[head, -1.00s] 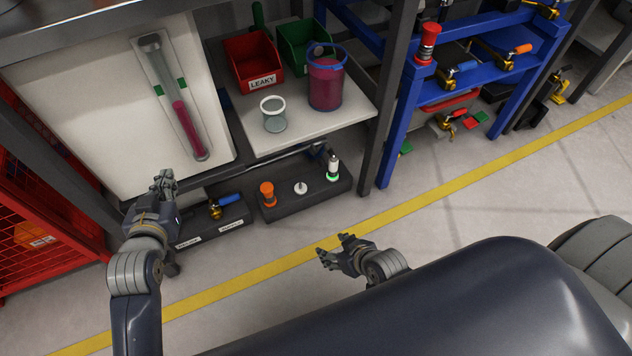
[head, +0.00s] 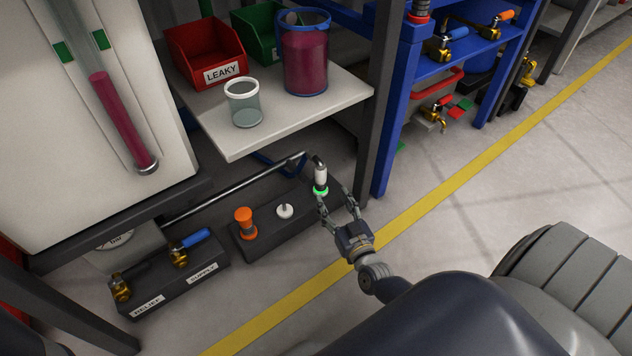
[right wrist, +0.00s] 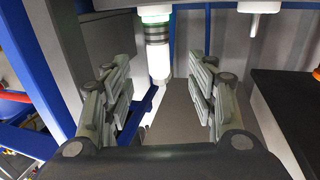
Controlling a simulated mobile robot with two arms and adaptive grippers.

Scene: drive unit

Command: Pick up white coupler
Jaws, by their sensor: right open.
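The white coupler (head: 320,175) stands upright at the right end of a dark base block, with a glowing green ring at its foot and a metal hose end at its top. My right gripper (head: 335,196) is open right beside it, its fingers pointing toward it. In the right wrist view the coupler (right wrist: 158,60) appears upside down, between and beyond the two open fingers (right wrist: 162,80). Nothing is held between the fingers, and I cannot tell whether a finger touches the coupler. My left gripper is not in view.
On the same block (head: 262,240) stand an orange knob (head: 244,222) and a small white post (head: 285,210). A shelf (head: 325,110) overhangs behind, carrying a cup and bins. A dark post (head: 375,110) stands close to the right. Open floor (head: 460,230) lies to the right.

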